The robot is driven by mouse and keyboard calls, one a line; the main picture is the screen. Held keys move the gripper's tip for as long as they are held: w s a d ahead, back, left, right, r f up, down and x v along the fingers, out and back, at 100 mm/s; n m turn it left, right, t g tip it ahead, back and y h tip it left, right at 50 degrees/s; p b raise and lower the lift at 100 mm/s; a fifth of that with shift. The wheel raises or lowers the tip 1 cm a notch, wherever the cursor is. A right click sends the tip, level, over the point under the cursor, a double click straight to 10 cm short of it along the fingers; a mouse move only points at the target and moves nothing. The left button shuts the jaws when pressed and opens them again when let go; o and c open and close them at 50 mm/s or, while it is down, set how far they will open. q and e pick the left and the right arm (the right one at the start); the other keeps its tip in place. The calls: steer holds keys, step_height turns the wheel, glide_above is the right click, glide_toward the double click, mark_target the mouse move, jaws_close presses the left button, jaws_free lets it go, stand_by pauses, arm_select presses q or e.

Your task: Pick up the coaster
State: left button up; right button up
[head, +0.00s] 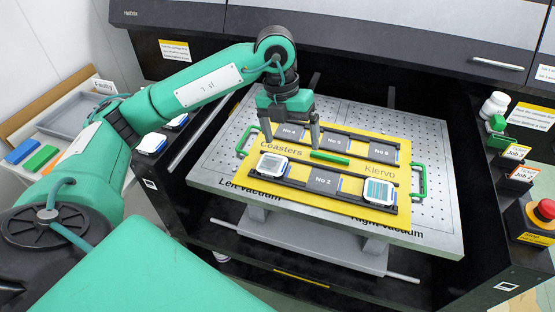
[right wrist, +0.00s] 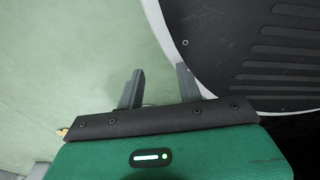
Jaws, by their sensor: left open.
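A white coaster with a dark print (head: 271,166) sits in the front-left slot of the yellow jig (head: 400,215). A second coaster with a teal striped print (head: 379,191) sits in the front-right slot. The front slot between them, marked No 2 (head: 322,181), and the back slots show no coaster. My left gripper (head: 291,142) points down over the back-left part of the jig, behind the dark-print coaster. Its fingers are apart with nothing seen between them. My right gripper (right wrist: 159,84) shows in the right wrist view, fingers apart and empty, over pale green floor.
The jig has green handles and lies on a perforated metal plate (head: 440,180). A green bar (head: 330,158) lies across its middle. More coasters (head: 152,143) sit at the left, near a grey tray (head: 75,115).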

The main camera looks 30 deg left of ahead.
arm_select(q)
steer(key=w+a+r+n+y, duration=0.1)
steer(key=a+r+y, duration=0.1)
steer(key=a, duration=0.2)
glide_above(272, 164)
steer(key=f, duration=0.9)
steer(key=shift+d+p, duration=0.25)
steer(key=shift+p, duration=0.15)
steer(key=f, duration=0.1)
steer(key=f+p, duration=0.1)
steer(key=f, duration=0.2)
steer(key=shift+a, duration=0.25)
steer(key=shift+f, duration=0.5)
arm_select(e)
steer(key=shift+s+d+r, duration=0.1)
steer(key=shift+s+d, duration=0.15)
steer(key=shift+s, duration=0.8)
arm_select(q)
steer(key=c, duration=1.1)
steer(key=shift+c, duration=0.3)
arm_select(e)
steer(key=shift+w+a, duration=0.2)
steer(key=shift+a, duration=0.1)
arm_select(q)
steer(key=shift+r, duration=0.15)
